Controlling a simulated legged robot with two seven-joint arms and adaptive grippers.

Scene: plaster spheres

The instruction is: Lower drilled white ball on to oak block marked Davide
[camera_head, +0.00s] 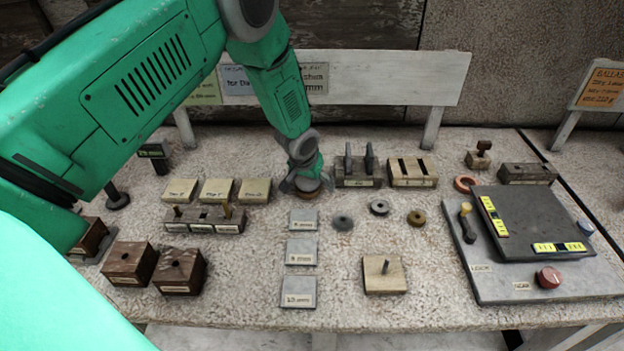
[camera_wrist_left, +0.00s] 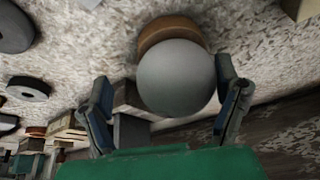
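My left gripper (camera_head: 305,178) points down over a brown round stand (camera_head: 309,195) near the back middle of the table. In the left wrist view, my left gripper (camera_wrist_left: 165,110) has its two fingers spread on either side of a plain whitish ball (camera_wrist_left: 175,78). The ball rests at the brown ring-like stand (camera_wrist_left: 168,30). A gap shows between the ball and the left finger; no drilled hole is visible. Three pale oak blocks (camera_head: 180,191), (camera_head: 217,190), (camera_head: 254,191) stand in a row to the left, with labels too small to read surely. My right gripper is out of view.
A dark slotted rack (camera_head: 204,219) stands before the oak blocks. Grey labelled plates (camera_head: 300,252) lie in front of the gripper. Loose rings (camera_head: 379,207) and two wooden holders (camera_head: 412,172) are to the right.

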